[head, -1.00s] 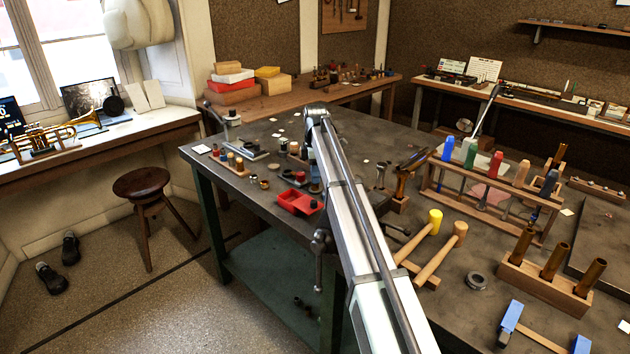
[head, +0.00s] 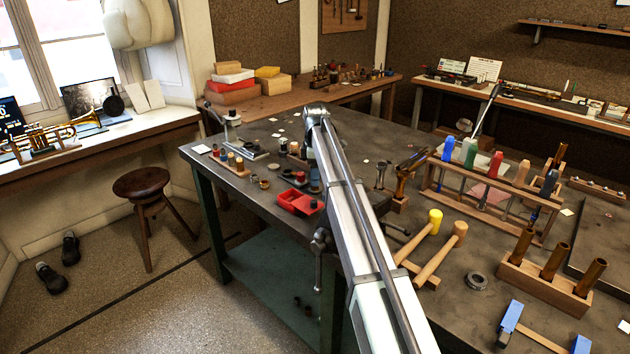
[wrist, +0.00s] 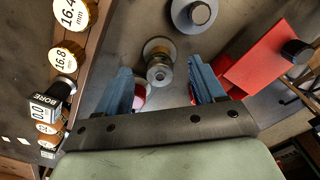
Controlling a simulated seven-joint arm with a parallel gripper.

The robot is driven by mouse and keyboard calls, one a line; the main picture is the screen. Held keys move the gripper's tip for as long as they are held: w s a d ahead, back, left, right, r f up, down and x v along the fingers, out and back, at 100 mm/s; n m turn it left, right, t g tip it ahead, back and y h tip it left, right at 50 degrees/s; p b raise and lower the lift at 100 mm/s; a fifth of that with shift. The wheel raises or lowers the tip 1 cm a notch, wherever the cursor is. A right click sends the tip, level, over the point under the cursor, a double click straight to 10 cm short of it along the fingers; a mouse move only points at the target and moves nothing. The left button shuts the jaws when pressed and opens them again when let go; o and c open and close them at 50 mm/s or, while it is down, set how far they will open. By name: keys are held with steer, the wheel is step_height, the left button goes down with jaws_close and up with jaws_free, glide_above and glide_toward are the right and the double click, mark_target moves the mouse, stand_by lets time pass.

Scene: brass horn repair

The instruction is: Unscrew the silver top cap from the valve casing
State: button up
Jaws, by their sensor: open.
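In the wrist view my gripper (wrist: 160,68) is open, with one blue finger on each side of a small upright round metal piece (wrist: 159,72). This piece has a silver-grey knobbed top and looks like the capped valve casing. Clear gaps show between it and both fingers, so nothing is held. I cannot tell how the cap sits on its thread. In the head view my gripper and this piece are hidden behind my arm.
A wooden rack (head: 232,164) of labelled gauges stands to the left. A grey disc with a knob (wrist: 199,13) is ahead. Mallets (head: 437,254) lie farther right.

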steer(key=m, duration=1.4)
steer(key=shift+m, duration=0.3)
stand_by(0.5)
jaws_close()
steer(key=shift+n, duration=2)
steer(key=n, duration=0.4)
